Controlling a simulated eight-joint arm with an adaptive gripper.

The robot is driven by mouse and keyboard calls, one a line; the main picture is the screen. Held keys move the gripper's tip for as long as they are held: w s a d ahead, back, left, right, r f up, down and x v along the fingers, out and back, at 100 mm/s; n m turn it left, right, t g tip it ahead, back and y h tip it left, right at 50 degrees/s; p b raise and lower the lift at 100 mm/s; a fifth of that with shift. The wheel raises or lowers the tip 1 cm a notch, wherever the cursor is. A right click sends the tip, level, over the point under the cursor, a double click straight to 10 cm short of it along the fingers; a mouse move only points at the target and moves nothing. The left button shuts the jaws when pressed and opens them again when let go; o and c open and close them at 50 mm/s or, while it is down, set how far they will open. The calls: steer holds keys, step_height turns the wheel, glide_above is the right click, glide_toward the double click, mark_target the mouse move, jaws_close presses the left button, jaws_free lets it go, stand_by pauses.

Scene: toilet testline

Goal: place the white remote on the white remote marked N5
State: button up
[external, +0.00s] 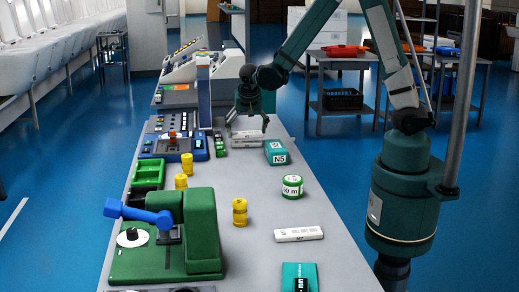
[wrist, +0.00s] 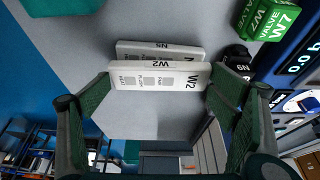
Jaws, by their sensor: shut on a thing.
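My gripper (external: 249,122) is shut on a white remote marked W2 (wrist: 158,77), held by its two ends between the fingers in the wrist view. The remote also shows between the fingertips in the external view (external: 247,134). The white remote marked N5 (wrist: 160,47) lies on the grey table just beyond the held one, partly hidden by it. In the external view the N5 remote (external: 247,145) shows just below the held remote. The two look close and nearly parallel; I cannot tell whether they touch.
A teal box marked N5 (external: 277,152) stands right of the gripper. A green valve box marked W7 (wrist: 275,20) and a dark round item marked N9 (wrist: 238,55) are near. Another white remote (external: 298,234) lies at the front.

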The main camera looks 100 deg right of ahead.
steer(key=shift+f, duration=1.05)
steer(key=shift+f+b, duration=0.15)
steer(key=shift+b, duration=0.15)
steer(key=o, duration=0.9)
steer(key=shift+p+v, duration=1.25)
steer(key=shift+v, duration=4.9)
steer(key=shift+d, duration=0.1)
